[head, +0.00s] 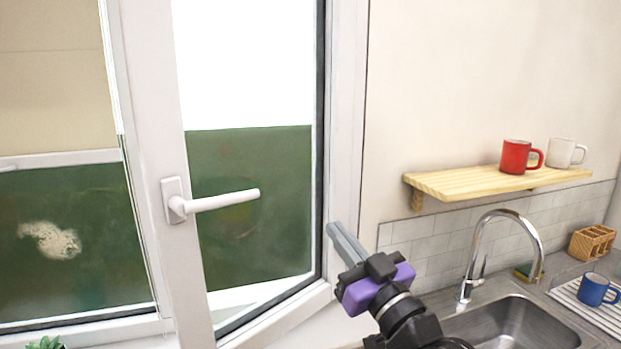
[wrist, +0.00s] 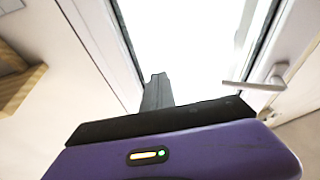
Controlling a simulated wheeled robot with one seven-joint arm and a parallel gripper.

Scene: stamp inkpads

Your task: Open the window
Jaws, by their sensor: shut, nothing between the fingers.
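The white-framed window (head: 190,290) fills the left of the head view. Its white handle (head: 225,200) sits on a vertical bar, with the lever pointing right, roughly level. The pane section right of this bar has a slanting lower edge and seems to stand at an angle; I cannot tell how far ajar it is. My gripper (head: 338,238), grey fingers on a purple body, is shut and empty, apart from the handle, at its lower right near the right side of the frame. The wrist view shows the fingers (wrist: 157,92) against the bright pane and the handle (wrist: 253,86) to their right.
A wooden shelf (head: 450,183) with a red mug (head: 515,157) and a white mug (head: 562,153) juts from the wall at right. Below are a sink (head: 515,325), a tall faucet (head: 500,213), a blue mug (head: 594,290) and a wooden holder (head: 592,242). A green plant (head: 45,343) shows at lower left.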

